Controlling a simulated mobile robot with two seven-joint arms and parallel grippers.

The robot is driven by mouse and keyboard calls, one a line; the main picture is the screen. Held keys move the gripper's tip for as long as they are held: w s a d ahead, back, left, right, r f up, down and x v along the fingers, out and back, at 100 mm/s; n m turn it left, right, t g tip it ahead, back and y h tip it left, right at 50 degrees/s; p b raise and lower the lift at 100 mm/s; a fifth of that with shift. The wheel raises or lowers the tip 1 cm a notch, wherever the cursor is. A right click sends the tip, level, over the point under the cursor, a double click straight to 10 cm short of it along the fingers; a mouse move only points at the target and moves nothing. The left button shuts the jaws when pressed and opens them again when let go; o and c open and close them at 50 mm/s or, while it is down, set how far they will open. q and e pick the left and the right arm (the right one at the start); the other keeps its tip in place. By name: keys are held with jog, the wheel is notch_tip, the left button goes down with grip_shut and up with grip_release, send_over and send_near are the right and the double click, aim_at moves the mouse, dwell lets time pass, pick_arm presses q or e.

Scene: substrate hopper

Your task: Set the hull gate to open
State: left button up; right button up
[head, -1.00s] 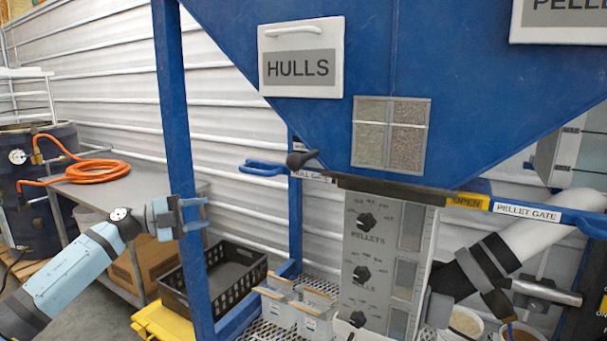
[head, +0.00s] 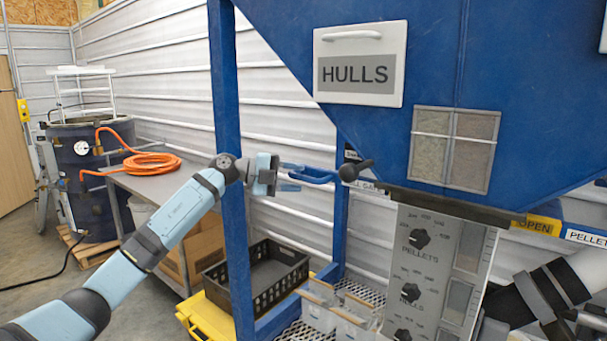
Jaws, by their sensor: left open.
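The hull gate's blue handle (head: 318,175) sticks out to the left below the hopper's sloping side. A dark knob (head: 365,170) stands at its right end. The HULL GATE label (head: 362,184) is partly hidden, and a small dark label above it is too small to read surely. My left gripper (head: 290,179) is open at the handle's left end, its fingers overlapping the handle in the picture. I cannot tell whether they touch it or stand around it. My right gripper is not in view.
A blue upright post (head: 229,130) stands close by my left wrist. The hopper (head: 440,60) with its HULLS sign (head: 358,72) is above right. A dial panel (head: 425,265) is below it. A black crate (head: 262,275) and a bench (head: 150,185) are lower left.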

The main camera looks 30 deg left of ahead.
pick_arm(q)
jog(key=shift+x, duration=1.2)
grip_shut()
jog(key=a, duration=0.7)
jog(key=shift+w+p, duration=0.3)
jog(key=shift+p, duration=0.15)
jog(key=shift+a, duration=0.15)
grip_release()
jog(key=shift+a, duration=0.2)
